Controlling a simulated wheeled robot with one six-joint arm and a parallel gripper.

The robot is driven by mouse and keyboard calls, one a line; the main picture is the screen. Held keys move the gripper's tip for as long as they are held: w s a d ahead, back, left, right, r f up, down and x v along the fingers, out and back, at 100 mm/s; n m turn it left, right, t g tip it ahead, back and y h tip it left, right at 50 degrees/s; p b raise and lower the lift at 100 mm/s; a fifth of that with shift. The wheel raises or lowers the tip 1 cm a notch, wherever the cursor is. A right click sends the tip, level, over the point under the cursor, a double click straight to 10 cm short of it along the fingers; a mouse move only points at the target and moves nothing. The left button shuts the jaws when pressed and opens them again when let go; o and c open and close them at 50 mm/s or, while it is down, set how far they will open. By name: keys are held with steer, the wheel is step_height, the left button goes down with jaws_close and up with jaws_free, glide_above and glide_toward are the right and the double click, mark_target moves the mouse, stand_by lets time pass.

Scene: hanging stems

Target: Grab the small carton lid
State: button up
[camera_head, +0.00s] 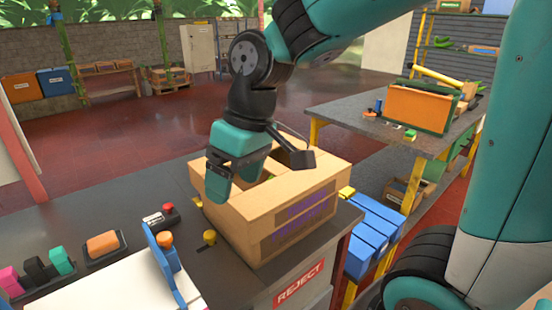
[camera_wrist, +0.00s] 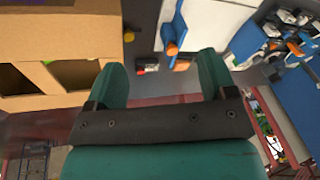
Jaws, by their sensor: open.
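A brown cardboard carton (camera_head: 290,215) with purple print stands on the dark bench. Its top shows openings between cardboard panels, and something green shows inside. I cannot make out a separate small lid; a cardboard top panel of the carton (camera_wrist: 70,35) shows in the wrist view, with dark openings below it. My gripper (camera_head: 235,185) is at the carton's left side, its fingers pointing down and hiding part of the rim. In the wrist view my gripper (camera_wrist: 162,75) is open with nothing between its fingers, and the carton lies to the left of them.
On the bench, a yellow knob (camera_head: 209,237), a red button box (camera_head: 160,216) and a blue clamp-like fixture (camera_head: 172,265) stand left of the carton. Blue bins (camera_head: 368,240) sit beyond its right side. A second table (camera_head: 350,113) holds an orange crate (camera_head: 420,106).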

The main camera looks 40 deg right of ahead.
steer(key=w+d+r+m+h+p, duration=0.2)
steer(key=w+d+r+m, duration=0.1)
steer(key=w+d, duration=0.75)
steer(key=m, duration=0.1)
glide_toward(269, 163)
steer(key=shift+h, duration=0.4)
steer(key=f+p, duration=0.1)
steer(key=f, duration=0.1)
steer(key=f+p, duration=0.1)
steer(key=f, duration=0.1)
steer(key=a+f+p, duration=0.1)
steer(key=f, duration=0.1)
steer(key=shift+w+f, duration=0.1)
steer(key=shift+f, duration=0.15)
steer(key=shift+t, duration=0.3)
steer(key=shift+w+f+p, duration=0.25)
steer(key=shift+f+p, duration=0.3)
steer(key=shift+f, duration=0.85)
steer(key=shift+w+f+p, duration=0.2)
steer(key=shift+f+p, duration=0.35)
steer(key=shift+f, duration=0.8)
steer(key=shift+c, duration=0.3)
steer(key=c, duration=1.1)
steer(key=shift+c, duration=0.3)
steer(key=shift+r, duration=0.15)
